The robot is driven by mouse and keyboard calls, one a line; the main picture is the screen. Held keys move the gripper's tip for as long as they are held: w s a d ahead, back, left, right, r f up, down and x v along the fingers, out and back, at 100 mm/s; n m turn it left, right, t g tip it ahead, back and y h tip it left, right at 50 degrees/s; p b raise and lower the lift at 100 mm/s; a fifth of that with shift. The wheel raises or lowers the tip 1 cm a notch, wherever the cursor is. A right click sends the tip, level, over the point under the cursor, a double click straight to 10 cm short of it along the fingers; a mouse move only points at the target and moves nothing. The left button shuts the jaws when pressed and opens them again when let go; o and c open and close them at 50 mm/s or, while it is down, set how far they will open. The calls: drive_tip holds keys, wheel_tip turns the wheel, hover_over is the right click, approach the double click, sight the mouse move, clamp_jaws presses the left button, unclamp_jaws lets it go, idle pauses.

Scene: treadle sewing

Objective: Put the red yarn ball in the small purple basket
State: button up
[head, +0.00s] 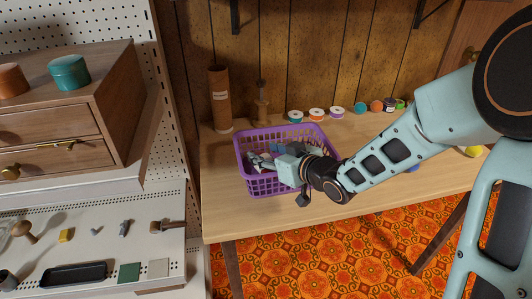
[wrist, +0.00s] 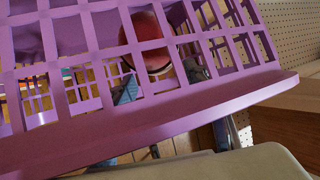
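The small purple basket (head: 290,134) stands on the wooden table. In the wrist view its lattice wall and rim (wrist: 150,122) cross in front of the camera. The red yarn ball (wrist: 148,40) shows through the lattice, inside or behind the basket; which of these I cannot tell. It is not discernible in the head view. My gripper (head: 260,161) reaches down over the basket. In the wrist view my gripper's fingertips (wrist: 162,80) stand apart beyond the lattice, near the ball's lower edge, with a gap beside the right finger. Contact with the ball is not clear.
Several thread spools (head: 316,114) line the table's back edge. A tall brown cylinder (head: 219,98) and a wooden spindle (head: 261,103) stand behind the basket. A wooden drawer box (head: 70,115) and pegboard shelf are at left. Bare tabletop (head: 225,215) lies in front of the basket.

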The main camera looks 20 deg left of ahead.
drive_tip(key=shift+o, duration=0.7)
drive_tip(key=shift+s+f, duration=0.1)
drive_tip(key=shift+f, duration=0.05)
drive_tip(key=shift+r, duration=0.2)
drive_tip(key=p+v, duration=0.1)
drive_tip(key=v, duration=0.2)
drive_tip(key=p+v, duration=0.2)
drive_tip(key=v, duration=0.2)
drive_tip(key=r+p+v, duration=0.1)
drive_tip(key=v, duration=0.3)
drive_tip(key=shift+r, duration=0.1)
drive_tip(key=shift+s+d+r+p, duration=0.1)
drive_tip(key=shift+s+d+p, duration=0.1)
drive_tip(key=shift+d+p, duration=0.15)
